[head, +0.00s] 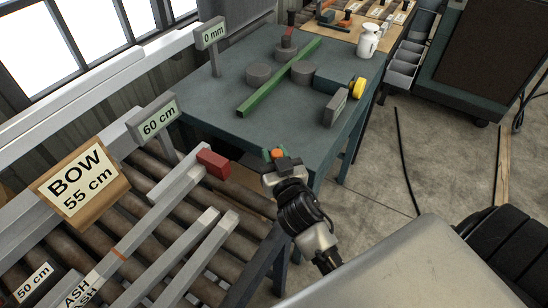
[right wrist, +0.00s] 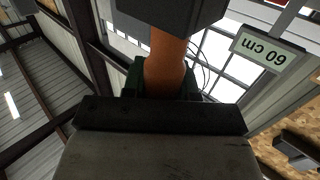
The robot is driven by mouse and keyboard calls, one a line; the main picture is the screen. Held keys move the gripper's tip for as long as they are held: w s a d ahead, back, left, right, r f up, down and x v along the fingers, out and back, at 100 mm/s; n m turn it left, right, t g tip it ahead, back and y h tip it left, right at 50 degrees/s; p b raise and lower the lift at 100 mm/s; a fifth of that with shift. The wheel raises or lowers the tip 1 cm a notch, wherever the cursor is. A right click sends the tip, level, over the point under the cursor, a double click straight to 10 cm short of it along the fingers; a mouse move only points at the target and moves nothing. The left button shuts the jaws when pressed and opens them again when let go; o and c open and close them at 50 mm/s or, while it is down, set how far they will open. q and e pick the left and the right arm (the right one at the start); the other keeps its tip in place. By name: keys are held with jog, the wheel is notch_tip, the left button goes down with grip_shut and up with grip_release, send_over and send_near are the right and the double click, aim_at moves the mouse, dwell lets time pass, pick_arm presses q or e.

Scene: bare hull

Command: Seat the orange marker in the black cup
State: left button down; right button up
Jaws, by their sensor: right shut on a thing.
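The orange marker (head: 277,153) shows as a small orange spot at the tip of my right gripper (head: 275,158). In the right wrist view the orange marker (right wrist: 166,65) is a thick orange cylinder, with green pads beside its lower part. The right gripper (right wrist: 165,85) is shut on it. A dark block covers the marker's upper end in that view, and I cannot tell what it is. I cannot make out a black cup for certain in either view. My left gripper is not in view.
Rollers with grey bars, one red-ended (head: 213,163), lie left of the gripper. Open floor (head: 380,200) is at right.

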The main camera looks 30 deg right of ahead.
jog(key=shift+f, duration=0.25)
jog(key=o, duration=0.9)
jog(key=shift+o, duration=0.2)
